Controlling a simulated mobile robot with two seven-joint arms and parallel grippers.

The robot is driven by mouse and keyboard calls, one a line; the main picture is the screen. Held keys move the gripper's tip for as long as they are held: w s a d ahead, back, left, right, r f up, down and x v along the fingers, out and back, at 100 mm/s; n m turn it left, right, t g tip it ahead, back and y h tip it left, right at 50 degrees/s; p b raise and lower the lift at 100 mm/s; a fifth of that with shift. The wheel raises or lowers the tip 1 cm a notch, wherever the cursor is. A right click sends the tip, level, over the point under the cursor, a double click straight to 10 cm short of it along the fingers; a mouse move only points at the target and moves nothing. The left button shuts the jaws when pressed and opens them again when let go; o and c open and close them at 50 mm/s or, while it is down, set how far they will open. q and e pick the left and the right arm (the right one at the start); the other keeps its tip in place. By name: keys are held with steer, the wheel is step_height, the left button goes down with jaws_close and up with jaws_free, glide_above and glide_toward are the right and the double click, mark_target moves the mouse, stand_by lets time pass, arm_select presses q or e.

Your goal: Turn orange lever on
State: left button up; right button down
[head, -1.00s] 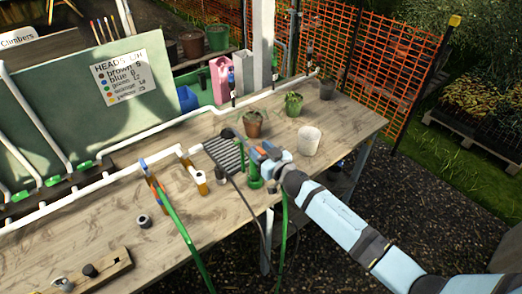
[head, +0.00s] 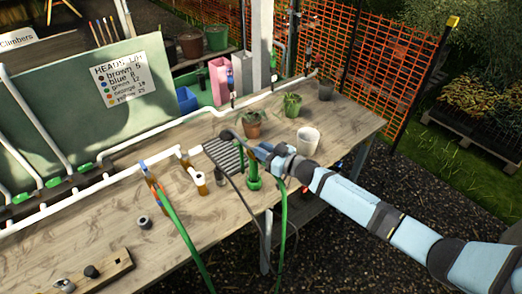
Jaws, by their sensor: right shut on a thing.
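My right gripper (head: 260,150) reaches in from the right over the wooden bench. It is shut on a small part at the top of a green upright fitting (head: 254,180). A little orange shows at the fingertips, so the part looks like the orange lever, but the fingers hide most of it and its angle cannot be read. A green hose (head: 284,215) hangs from near the fitting over the bench edge. My left gripper is not in view.
A grey ribbed block (head: 224,153) lies left of the gripper. Potted plants (head: 252,130) and a white pot (head: 308,141) stand behind it. White pipe (head: 175,122) runs along the bench.

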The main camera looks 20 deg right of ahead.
arm_select(q)
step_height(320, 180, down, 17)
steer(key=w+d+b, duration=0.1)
steer(key=b, duration=1.8)
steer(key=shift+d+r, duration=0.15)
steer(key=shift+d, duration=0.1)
arm_select(e)
steer(key=w+n+g+y, duration=0.1)
steer(key=n+g+y, duration=0.1)
steer(key=n+g, duration=0.3)
steer(key=w+n+g+y, duration=0.1)
steer(key=n+g, duration=0.3)
steer(key=g, duration=0.4)
steer(key=w+d+n+g+y, duration=0.1)
steer(key=w+n+g+y, duration=0.1)
steer(key=n+g, duration=0.3)
steer(key=shift+f+n+g+y, duration=0.1)
steer(key=shift+n+g+y, duration=0.25)
steer(key=shift+g, duration=0.75)
arm_select(q)
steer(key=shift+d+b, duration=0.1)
steer(key=shift+b, duration=0.2)
arm_select(e)
steer(key=shift+d, duration=0.1)
steer(key=c, duration=1)
jaws_free()
steer(key=shift+c, duration=0.2)
steer(key=shift+w, duration=0.1)
